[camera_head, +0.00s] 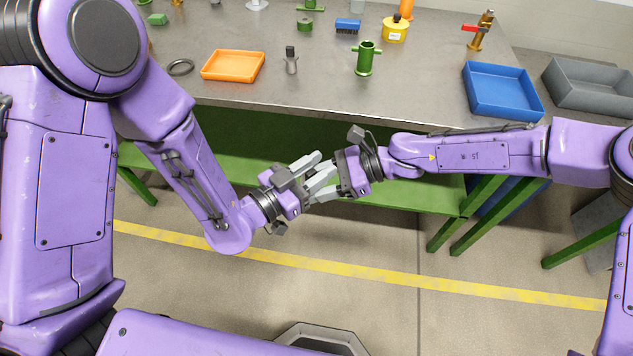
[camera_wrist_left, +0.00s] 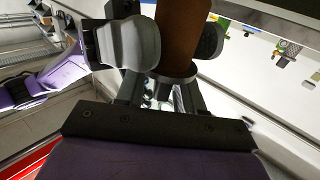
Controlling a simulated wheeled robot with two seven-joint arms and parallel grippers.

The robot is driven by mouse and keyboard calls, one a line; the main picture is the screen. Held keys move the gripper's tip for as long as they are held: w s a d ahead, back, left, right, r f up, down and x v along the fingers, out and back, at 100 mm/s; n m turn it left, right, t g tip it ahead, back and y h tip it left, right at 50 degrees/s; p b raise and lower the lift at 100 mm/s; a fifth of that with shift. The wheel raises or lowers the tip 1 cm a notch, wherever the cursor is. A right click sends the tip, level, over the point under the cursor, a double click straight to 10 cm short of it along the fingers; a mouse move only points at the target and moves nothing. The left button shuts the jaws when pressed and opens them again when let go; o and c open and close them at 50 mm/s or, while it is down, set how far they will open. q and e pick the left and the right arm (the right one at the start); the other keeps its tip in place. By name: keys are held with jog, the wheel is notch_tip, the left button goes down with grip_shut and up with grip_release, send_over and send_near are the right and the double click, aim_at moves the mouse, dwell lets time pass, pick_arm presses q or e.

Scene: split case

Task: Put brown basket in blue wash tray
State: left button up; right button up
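The blue wash tray (camera_head: 503,110) sits empty near the right end of the grey table. I see no basket in the head view. In the left wrist view a plain brown surface (camera_wrist_left: 182,35) shows between my left fingers; I cannot tell whether it is the brown basket, and the head view shows nothing brown there. My left gripper (camera_head: 318,174) hangs in front of the table, below its top, with its pale fingers apart; it also shows in the left wrist view (camera_wrist_left: 178,50). My right gripper (camera_head: 335,178) faces it closely, and its fingers overlap the left ones.
A grey bin (camera_head: 590,86) stands right of the blue tray. The table's front edge is clear.

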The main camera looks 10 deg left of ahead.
pick_arm(q)
jog(key=shift+s+d, duration=0.15)
jog(key=shift+d, duration=0.05)
